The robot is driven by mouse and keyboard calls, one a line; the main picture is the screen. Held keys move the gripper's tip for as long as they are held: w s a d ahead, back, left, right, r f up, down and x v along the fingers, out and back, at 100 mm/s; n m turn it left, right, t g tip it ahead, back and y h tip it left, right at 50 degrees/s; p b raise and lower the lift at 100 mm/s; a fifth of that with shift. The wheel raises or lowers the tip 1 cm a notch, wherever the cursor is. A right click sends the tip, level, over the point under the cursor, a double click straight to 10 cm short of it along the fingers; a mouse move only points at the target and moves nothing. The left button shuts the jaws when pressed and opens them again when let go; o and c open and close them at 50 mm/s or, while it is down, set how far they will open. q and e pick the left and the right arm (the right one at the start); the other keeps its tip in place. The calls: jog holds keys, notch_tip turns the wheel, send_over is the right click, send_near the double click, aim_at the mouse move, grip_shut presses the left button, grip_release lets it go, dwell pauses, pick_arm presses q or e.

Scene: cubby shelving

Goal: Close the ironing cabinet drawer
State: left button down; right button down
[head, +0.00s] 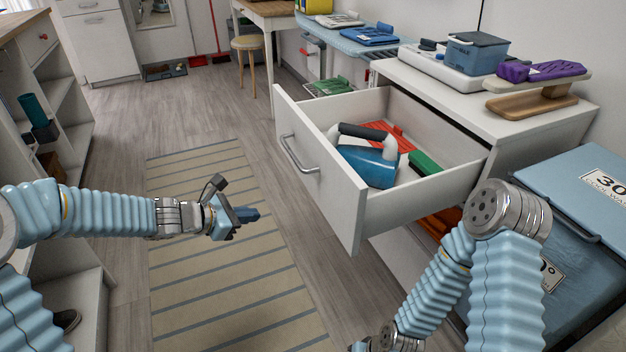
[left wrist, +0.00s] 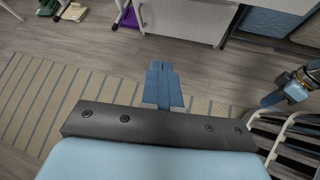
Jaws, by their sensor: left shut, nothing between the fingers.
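The white ironing cabinet (head: 535,125) stands on the right in the head view. Its top drawer (head: 318,190) is pulled far out, with a metal bar handle (head: 297,154) on its front. Inside lie a blue iron (head: 368,166), a red item (head: 382,134) and a green item (head: 425,162). My left gripper (head: 250,214) is left of the drawer front and apart from it, over the striped rug. Its blue fingers (left wrist: 163,85) are together and empty in the left wrist view. My right gripper (head: 358,347) is mostly cut off at the bottom edge, below the drawer.
Blue lidded hampers (head: 600,185) stand right of the cabinet, near my right arm. Open shelving (head: 70,110) lines the left side. The striped rug (head: 205,170) and floor before the drawer are clear. A stool (head: 248,45) stands farther back.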

aim_at(327, 180)
pick_arm(q)
jog(key=s+d+r+h, duration=0.2)
jog(key=s+r+h, duration=0.3)
jog(key=r+h, duration=0.35)
jog(key=shift+m+g+y, duration=0.3)
jog(key=shift+g+y, duration=0.05)
jog(key=shift+g, duration=0.05)
jog(key=x, duration=0.4)
jog(key=p+x, duration=0.1)
jog(key=x, duration=0.9)
jog(key=shift+w+r, duration=0.1)
jog(key=shift+r, duration=0.25)
jog(key=shift+d, duration=0.1)
